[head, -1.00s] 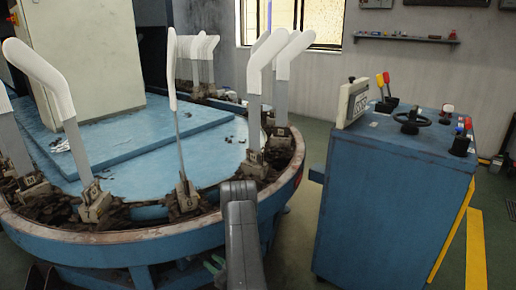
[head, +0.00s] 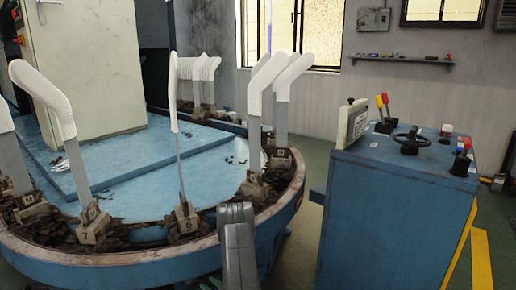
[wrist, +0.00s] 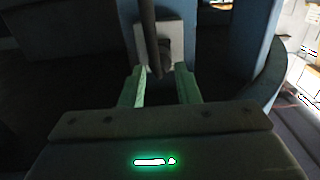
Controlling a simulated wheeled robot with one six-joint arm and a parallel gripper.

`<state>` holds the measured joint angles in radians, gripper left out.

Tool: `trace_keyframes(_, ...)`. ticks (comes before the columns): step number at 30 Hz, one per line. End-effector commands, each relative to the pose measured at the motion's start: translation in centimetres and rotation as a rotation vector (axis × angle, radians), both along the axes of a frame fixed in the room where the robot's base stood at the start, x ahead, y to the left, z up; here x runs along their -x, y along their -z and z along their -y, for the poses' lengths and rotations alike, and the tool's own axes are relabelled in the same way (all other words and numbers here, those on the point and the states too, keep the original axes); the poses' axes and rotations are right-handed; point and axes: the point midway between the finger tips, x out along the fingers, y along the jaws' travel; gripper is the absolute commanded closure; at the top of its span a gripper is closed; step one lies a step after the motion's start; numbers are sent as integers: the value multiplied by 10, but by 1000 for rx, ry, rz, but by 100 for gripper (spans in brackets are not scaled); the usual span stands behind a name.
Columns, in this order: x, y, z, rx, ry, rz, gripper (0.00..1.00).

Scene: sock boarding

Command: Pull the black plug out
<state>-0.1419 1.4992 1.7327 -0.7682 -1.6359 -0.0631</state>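In the wrist view, the black plug (wrist: 166,54) sits against a pale square plate on a blue upright surface, and a thick dark cable (wrist: 147,22) hangs down in front of it. My gripper (wrist: 160,70) has two pale green fingers, spread apart, one on each side of the plug and cable. Gaps show between the fingers and the plug; whether the tips reach around it is hard to tell in the dim light. In the head view my arm reaches down in front of the blue round machine (head: 150,268), and the plug is not visible there.
White sock boards (head: 45,88) stand around the machine's rim. A blue control console (head: 395,215) with a handwheel (head: 411,139) and levers stands at the right. Green floor shows between machine and console. In the wrist view, a curved blue wall (wrist: 268,75) lies to the right.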

Motion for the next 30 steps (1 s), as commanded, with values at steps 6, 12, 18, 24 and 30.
trace_keyframes(6,-3,0,-4,0,-1,0,71)
trace_keyframes(12,-5,0,-7,1,-1,0,71)
trace_keyframes(18,-7,0,-10,1,-1,1,71)
trace_keyframes(24,-10,0,-13,0,-1,0,71)
trace_keyframes(30,-12,0,-16,-1,-1,1,71)
